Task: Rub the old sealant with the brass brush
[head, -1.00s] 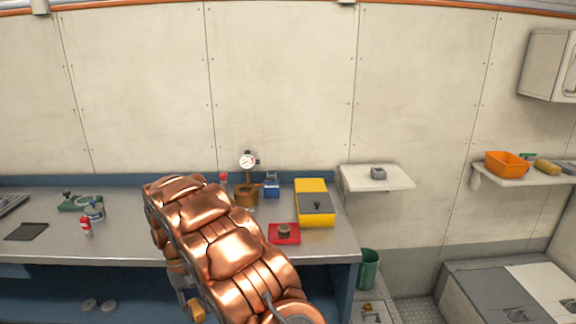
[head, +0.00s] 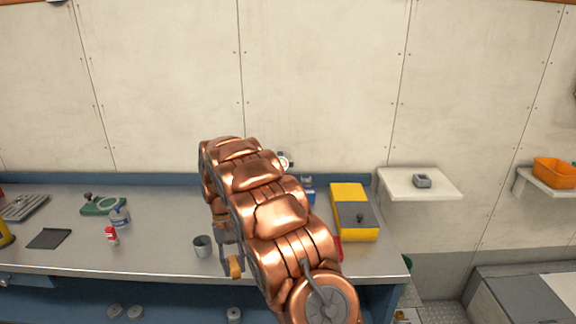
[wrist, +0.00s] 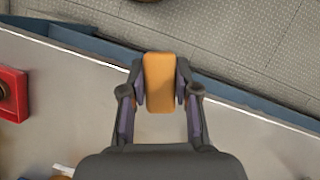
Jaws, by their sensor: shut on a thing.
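My gripper (wrist: 159,85) is shut on an orange-tan block (wrist: 159,70), which looks like the handle of the brass brush; no bristles show. In the head view my gripper (head: 234,262) hangs by the bench's front edge, with the tan block (head: 235,268) low in it. In the wrist view the block is over the blue bench edge, with the floor beyond. A red plate (wrist: 12,95) with a dark round piece on it lies at the left there; in the head view my arm hides most of it. I cannot make out the old sealant.
A white shelf (head: 420,185) is on the wall at right. Bench space left of the cup is clear.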

